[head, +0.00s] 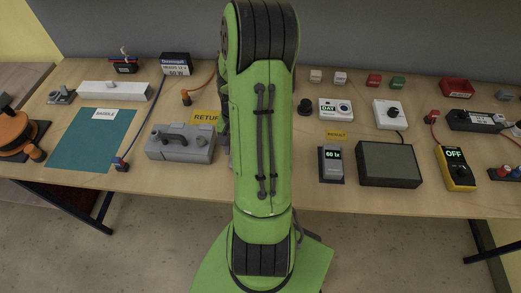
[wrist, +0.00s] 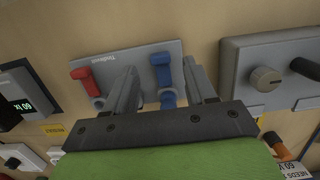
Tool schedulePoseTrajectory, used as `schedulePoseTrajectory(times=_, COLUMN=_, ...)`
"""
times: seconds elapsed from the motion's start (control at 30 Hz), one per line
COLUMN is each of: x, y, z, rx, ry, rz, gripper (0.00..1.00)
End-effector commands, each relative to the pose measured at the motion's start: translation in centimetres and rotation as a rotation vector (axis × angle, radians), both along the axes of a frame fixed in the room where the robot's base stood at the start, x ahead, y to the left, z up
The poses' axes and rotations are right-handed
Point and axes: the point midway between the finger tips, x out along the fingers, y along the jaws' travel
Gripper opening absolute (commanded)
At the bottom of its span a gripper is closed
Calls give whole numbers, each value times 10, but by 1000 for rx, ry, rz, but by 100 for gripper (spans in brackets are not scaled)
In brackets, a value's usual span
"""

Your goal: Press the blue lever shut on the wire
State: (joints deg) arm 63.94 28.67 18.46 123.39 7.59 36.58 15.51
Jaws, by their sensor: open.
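The blue lever (wrist: 161,72) stands on a grey terminal plate (wrist: 128,62) in the wrist view, with a blue part (wrist: 167,98) just below it. A red lever (wrist: 82,76) sits to its left on the same plate. My gripper (wrist: 158,80) is open, one finger on each side of the blue lever in the picture. I cannot tell whether either finger touches it. The wire cannot be made out at the lever, and the lever's exact angle is unclear. In the head view my green arm hides the terminal plate and most of the gripper.
A grey box with a knob and handle (wrist: 275,75) is close to the right finger in the wrist view. A lux meter (head: 332,162) and a dark box (head: 389,164) stand right of my arm. A teal mat (head: 92,140) lies at the left.

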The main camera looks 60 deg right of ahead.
Motion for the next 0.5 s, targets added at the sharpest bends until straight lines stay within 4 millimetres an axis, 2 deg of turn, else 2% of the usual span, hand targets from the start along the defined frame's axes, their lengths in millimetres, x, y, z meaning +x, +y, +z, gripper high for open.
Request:
schedulePoseTrajectory(times=0.03, x=1, y=-1, z=8, rx=-1, ry=-1, rz=1, gripper=55)
schedulePoseTrajectory(times=0.13, x=1, y=-2, z=15, rx=-1, ry=-2, rz=1, gripper=55)
schedulePoseTrajectory(times=0.4, x=1, y=-2, z=13, rx=-1, ry=-1, rz=0, gripper=55)
schedulePoseTrajectory(times=0.5, x=1, y=-3, z=20, rx=-2, ry=-1, rz=0, gripper=55)
